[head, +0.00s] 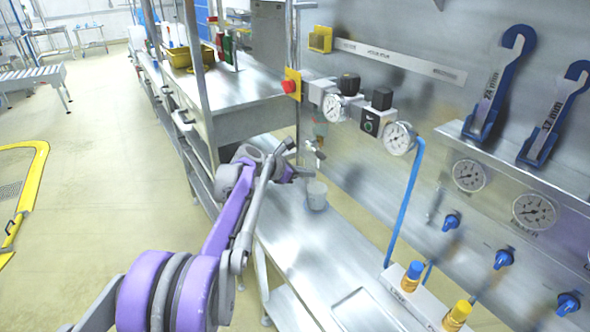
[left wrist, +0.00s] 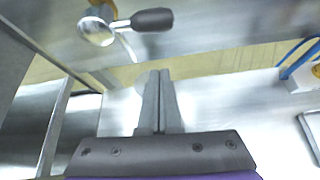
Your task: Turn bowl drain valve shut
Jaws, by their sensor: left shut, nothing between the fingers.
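A metal valve (head: 316,151) with a small lever hangs above the steel bench, near the wall panel, in the head view. In the left wrist view a dark lever handle (left wrist: 153,19) extends right from a round metal fitting (left wrist: 97,31) at the top. My left gripper (head: 306,174) is just below the valve in the head view. Its two fingers (left wrist: 160,73) are together and empty, with a visible gap between them and the lever in the wrist view. A small grey cup (head: 317,196) stands on the bench below the valve. My right gripper is not in view.
Pressure regulators with gauges (head: 337,107) are on the wall panel above right. Blue wrenches (head: 500,83) and blue knobs (head: 451,222) are farther right. A steel cabinet (head: 239,95) stands at left. The bench (head: 300,240) right of my arm is mostly clear.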

